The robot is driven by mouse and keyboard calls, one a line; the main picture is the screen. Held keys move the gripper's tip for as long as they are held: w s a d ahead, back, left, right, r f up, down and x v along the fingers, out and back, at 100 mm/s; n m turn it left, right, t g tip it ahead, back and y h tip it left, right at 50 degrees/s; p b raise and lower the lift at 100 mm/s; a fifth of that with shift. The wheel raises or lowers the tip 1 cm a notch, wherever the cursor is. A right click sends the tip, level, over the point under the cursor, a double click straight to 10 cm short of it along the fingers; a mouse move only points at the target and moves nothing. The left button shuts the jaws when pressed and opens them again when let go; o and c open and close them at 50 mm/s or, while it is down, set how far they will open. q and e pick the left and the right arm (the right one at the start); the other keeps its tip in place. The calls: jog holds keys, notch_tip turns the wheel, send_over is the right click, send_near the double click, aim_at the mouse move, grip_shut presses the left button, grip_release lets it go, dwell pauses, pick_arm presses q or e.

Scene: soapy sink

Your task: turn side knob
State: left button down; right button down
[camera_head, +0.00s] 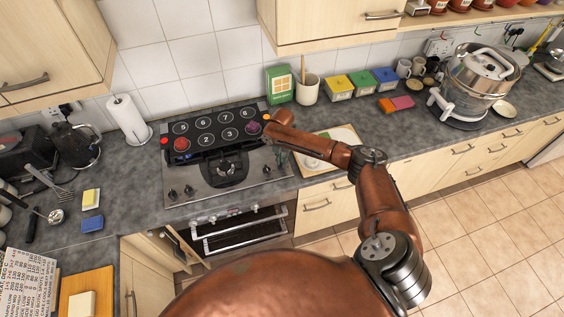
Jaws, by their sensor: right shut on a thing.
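A black control panel (215,128) with numbered round spots stands at the back of the hob. A red side knob (164,141) shows at its left edge and an orange one (266,117) at its right edge. A red knob (181,144) and a purple knob (252,128) sit on its face. My left gripper is not in view.
The steel hob (222,175) lies before the panel, above an oven (240,233). A white-topped board (330,147) lies right of it. A green box (279,84) and utensil pot (308,90) stand behind.

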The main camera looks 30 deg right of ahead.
jog(key=n, duration=0.4)
jog(key=shift+n+b, duration=0.3)
jog(key=shift+b, duration=0.05)
jog(key=n, duration=0.4)
jog(key=shift+b, duration=0.4)
jog(key=shift+n, duration=0.3)
jog(key=c, duration=2)
grip_release()
jog(key=shift+c, duration=0.2)
notch_tip(320, 180, up, 12)
